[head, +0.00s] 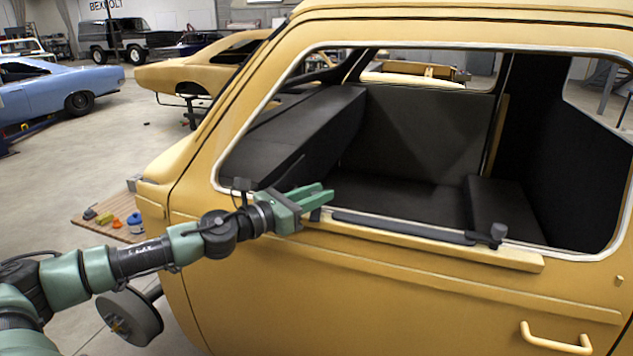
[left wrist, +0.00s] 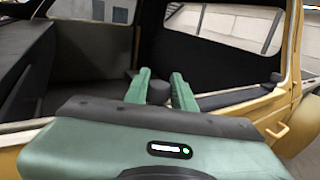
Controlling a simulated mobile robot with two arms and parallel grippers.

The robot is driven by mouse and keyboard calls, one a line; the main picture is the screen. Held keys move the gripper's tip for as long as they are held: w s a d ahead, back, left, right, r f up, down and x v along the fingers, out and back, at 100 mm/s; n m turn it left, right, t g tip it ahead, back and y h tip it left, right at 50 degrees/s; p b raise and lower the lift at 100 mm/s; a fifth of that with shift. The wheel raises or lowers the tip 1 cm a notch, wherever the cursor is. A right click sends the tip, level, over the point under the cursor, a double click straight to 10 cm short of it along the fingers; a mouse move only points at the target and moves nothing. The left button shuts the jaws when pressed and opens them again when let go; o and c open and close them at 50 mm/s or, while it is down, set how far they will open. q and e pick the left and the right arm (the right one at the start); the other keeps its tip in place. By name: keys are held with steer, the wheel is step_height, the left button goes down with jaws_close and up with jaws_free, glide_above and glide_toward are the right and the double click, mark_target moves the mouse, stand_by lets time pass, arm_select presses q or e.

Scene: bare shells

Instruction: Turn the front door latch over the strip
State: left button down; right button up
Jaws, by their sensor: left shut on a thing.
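The dark strip (head: 400,227) lies along the pale ledge (head: 520,259) below the side window opening of the yellow car shell. My left gripper (head: 322,194) is at the strip's front, left end. It is shut on the front door latch, whose dark lower part (head: 316,214) shows below the fingers. In the left wrist view the dark round latch head (left wrist: 158,91) sits between the two green fingers (left wrist: 161,88). The strip also shows there (left wrist: 235,98). A second dark latch (head: 498,233) stands at the strip's right end. My right gripper is not in view.
The yellow car shell (head: 400,310) fills the right, with a door handle (head: 555,340) low down. Dark panels (head: 415,130) line its inside. A wooden board with small items (head: 105,227) lies on the floor at left. Other cars stand behind.

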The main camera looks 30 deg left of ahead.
arm_select(q)
steer(key=n+y+p, duration=0.2)
steer(key=shift+d+r+t+y, duration=0.2)
steer(key=shift+r+t+y, duration=0.1)
steer(key=shift+r, duration=0.1)
steer(key=shift+f+n+y, duration=0.15)
steer(key=shift+n+y, duration=0.35)
steer(key=shift+y, duration=0.3)
steer(key=n+y+p, duration=0.1)
steer(key=y, duration=0.1)
steer(key=shift+f+n+y, duration=0.15)
steer(key=shift+n+y, duration=0.15)
steer(key=shift+y, duration=0.1)
steer(key=n+g+y, duration=0.1)
steer(key=n+y, duration=0.1)
steer(key=y, duration=0.2)
steer(key=n+g+y, duration=0.1)
steer(key=n+y, duration=0.2)
steer(key=y, duration=0.1)
steer(key=shift+n+g, duration=0.3)
steer(key=shift+g, duration=0.1)
steer(key=n+g+y, duration=0.5)
steer(key=g+y, duration=0.1)
steer(key=shift+a, duration=0.15)
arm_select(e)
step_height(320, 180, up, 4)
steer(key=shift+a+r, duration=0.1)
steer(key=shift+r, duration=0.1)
arm_select(q)
steer(key=shift+n+g, duration=0.4)
